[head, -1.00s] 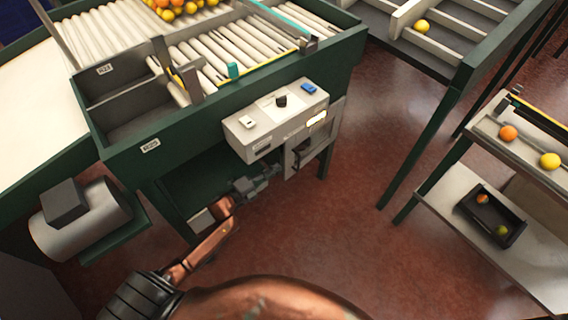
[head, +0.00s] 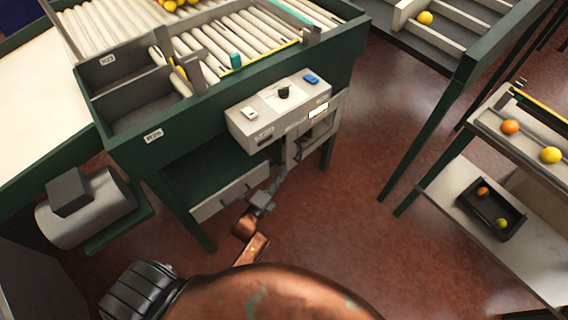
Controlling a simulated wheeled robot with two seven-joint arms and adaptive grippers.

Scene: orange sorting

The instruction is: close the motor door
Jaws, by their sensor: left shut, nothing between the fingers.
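My left gripper (head: 279,180) is shut and empty. It points up at the space below the grey control box (head: 277,112). A grey frame (head: 291,150) with a dark recess (head: 315,133) hangs under the right part of the box. A light grey panel (head: 225,197) with a small handle-like mark stands at the front under the table, left of my gripper. I cannot tell for certain which of these is the motor door. My fingertips are close to the panel's right end and the frame's lower edge; contact is unclear. My right gripper is not in view.
The green table (head: 140,135) carries rollers and yellow fruit. A grey cylindrical motor (head: 88,205) sits at the left. On the right are a second green-framed table (head: 462,75) and a shelf (head: 450,195) with a black tray (head: 485,212). Red floor between them is clear.

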